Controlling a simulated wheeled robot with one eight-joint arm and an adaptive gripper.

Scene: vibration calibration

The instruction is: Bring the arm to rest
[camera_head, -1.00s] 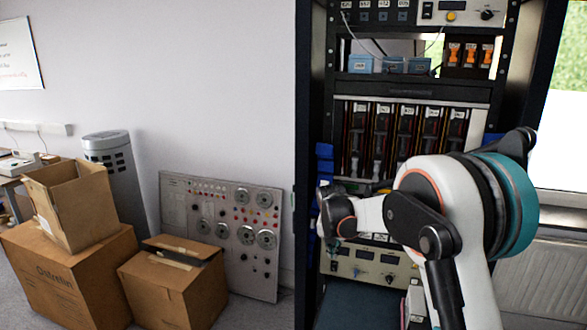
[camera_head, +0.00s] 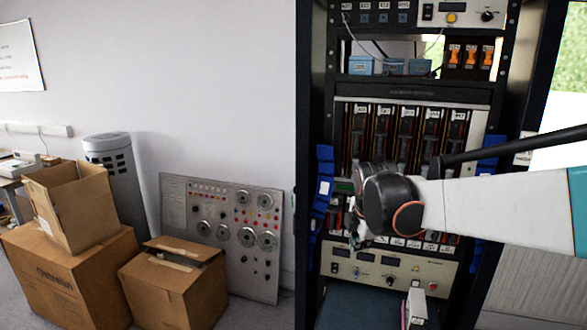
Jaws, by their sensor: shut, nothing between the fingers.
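My arm reaches in from the right edge, with a white link lying nearly level across the front of the rack and a black wrist joint with an orange ring at its left end. My gripper (camera_head: 357,238) hangs just below and left of that wrist, small and partly hidden by it. It is shut and holds nothing that I can see. It is in front of the lower part of the rack, above the beige panel; whether it touches anything there cannot be told.
The equipment rack (camera_head: 415,91) has several slotted modules behind my arm and a beige control panel (camera_head: 385,268) below. A grey panel with dials (camera_head: 180,205) leans on the wall. Cardboard boxes (camera_head: 75,270) and (camera_head: 175,295) stand at left. A window is at right.

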